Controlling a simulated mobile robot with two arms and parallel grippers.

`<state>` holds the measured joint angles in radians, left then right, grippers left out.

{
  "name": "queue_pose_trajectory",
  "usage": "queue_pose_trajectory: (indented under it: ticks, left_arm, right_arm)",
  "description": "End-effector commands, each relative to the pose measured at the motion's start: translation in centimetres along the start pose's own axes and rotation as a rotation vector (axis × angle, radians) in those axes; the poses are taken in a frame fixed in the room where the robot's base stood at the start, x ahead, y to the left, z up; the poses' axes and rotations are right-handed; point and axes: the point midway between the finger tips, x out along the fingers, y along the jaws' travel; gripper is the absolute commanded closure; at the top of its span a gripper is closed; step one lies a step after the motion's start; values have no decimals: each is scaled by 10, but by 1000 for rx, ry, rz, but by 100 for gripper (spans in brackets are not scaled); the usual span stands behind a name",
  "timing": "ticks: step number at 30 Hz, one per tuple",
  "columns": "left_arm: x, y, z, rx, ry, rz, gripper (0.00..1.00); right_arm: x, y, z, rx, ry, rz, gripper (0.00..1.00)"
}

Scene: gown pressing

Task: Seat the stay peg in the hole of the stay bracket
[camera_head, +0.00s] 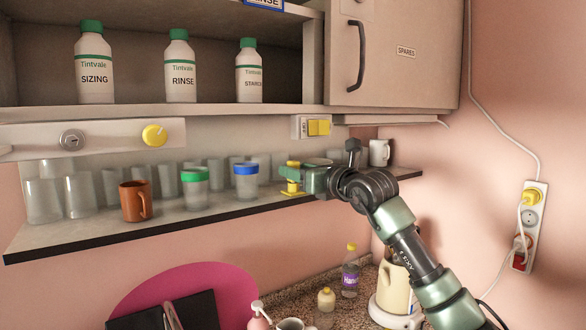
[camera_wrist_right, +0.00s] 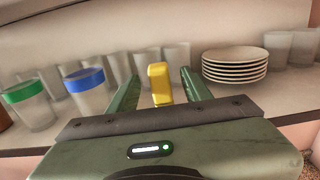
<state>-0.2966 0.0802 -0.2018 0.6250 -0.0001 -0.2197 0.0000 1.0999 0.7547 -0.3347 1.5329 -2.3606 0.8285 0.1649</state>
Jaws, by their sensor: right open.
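A yellow upright piece, which looks like the stay peg (camera_head: 293,164), stands on the shelf with a flat yellow foot (camera_head: 294,193) under it. I cannot tell whether this foot is part of the stay bracket, and no hole shows. My right gripper (camera_head: 287,173) is at the peg, coming from the right, and hides its middle part. In the right wrist view, the yellow peg (camera_wrist_right: 160,83) stands between the two open green fingers of the right gripper (camera_wrist_right: 158,82), with gaps on both sides. My left gripper is not in view.
Clear glasses, a green-banded cup (camera_head: 195,188), a blue-banded cup (camera_head: 246,182) and a brown mug (camera_head: 134,201) stand left of the peg. Stacked plates (camera_wrist_right: 235,65) and a white mug (camera_head: 379,153) are to the right. The cupboard (camera_head: 400,50) overhangs the shelf.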

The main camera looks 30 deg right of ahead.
Motion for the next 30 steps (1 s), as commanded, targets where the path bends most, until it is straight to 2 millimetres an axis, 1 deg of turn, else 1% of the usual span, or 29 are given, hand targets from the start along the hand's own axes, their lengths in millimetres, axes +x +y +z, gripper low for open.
queue_pose_trajectory:
  ticks: [2, 3, 5, 6, 8, 9, 20, 26, 30]
  left_arm:
    - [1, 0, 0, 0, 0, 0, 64]
    - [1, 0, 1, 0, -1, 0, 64]
    - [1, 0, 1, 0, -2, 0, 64]
    - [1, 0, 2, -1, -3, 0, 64]
    - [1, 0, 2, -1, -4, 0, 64]
    - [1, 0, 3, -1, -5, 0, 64]
    - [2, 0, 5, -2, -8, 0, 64]
    - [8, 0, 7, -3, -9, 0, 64]
    - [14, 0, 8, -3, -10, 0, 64]
  right_arm:
    - [0, 0, 0, 0, 0, 0, 51]
    - [0, 0, 0, 0, 0, 0, 54]
    - [0, 0, 0, 0, 0, 0, 70]
    - [0, 0, 0, 0, 0, 0, 82]
    - [0, 0, 0, 0, 0, 0, 98]
    - [0, 0, 0, 0, 0, 0, 100]
    - [-1, 0, 2, 0, -2, 0, 100]
    - [-1, 0, 15, 1, -3, 0, 100]
    - [-1, 0, 30, 1, -4, 1, 100]
